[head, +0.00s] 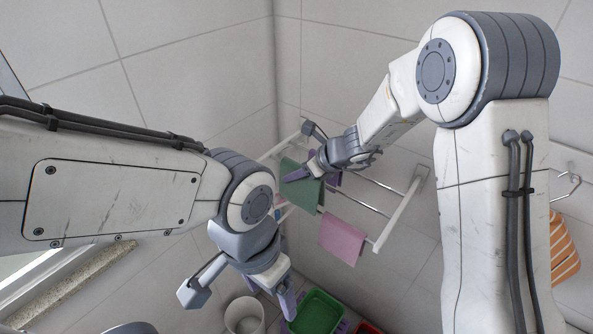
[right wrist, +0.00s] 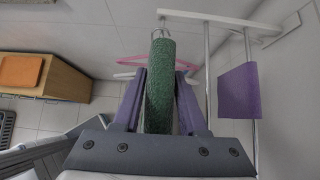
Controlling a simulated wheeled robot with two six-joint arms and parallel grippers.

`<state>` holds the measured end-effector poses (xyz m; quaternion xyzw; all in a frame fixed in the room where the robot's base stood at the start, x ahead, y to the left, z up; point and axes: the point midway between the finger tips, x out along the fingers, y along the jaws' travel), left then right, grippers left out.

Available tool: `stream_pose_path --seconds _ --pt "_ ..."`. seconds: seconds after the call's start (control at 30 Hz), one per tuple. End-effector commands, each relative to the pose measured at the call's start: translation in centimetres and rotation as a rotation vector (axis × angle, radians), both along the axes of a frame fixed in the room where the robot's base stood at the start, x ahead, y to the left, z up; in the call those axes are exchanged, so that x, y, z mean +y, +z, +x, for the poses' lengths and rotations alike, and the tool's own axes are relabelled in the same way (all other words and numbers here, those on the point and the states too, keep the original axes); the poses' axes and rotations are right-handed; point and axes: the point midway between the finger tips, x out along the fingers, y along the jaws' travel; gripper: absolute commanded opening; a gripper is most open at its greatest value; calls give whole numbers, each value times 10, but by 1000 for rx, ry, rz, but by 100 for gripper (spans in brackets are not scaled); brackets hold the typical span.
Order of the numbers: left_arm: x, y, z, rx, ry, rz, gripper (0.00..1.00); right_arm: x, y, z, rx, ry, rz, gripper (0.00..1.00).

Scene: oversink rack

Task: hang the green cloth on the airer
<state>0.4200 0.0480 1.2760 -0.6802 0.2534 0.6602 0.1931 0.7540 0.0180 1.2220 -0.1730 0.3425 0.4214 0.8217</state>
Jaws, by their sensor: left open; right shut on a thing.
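The green cloth (head: 302,197) hangs at the left part of the white wall airer (head: 400,214). My right gripper (head: 308,160) is shut on its upper part. In the right wrist view the green cloth (right wrist: 160,85) runs between the two purple fingers, and a rod end shows just beyond it. It appears draped along that rod; how far the fabric rests on it is hidden by the gripper. My left gripper (head: 240,295) is open and empty, lower down and left of the airer.
A pink cloth (head: 342,240) hangs on the airer's front rods. A purple cloth (right wrist: 238,90) hangs on a neighbouring rod. A green bin (head: 318,311) and a white bin (head: 244,315) stand below. An orange striped cloth (head: 563,248) hangs at the right wall.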

Motion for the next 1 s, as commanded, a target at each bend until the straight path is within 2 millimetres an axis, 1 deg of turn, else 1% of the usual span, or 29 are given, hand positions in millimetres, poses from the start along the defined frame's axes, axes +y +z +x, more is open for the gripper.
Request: stream_pose_path --seconds 0.03,0.67,1.0 --pt "0 -10 0 0 -1 0 81 0 -10 0 1 -1 0 0" --pt "0 -64 0 0 4 0 81 -1 -74 0 0 -4 1 0" --pt "0 -97 0 1 9 0 81 -2 -106 0 0 -3 0 0"
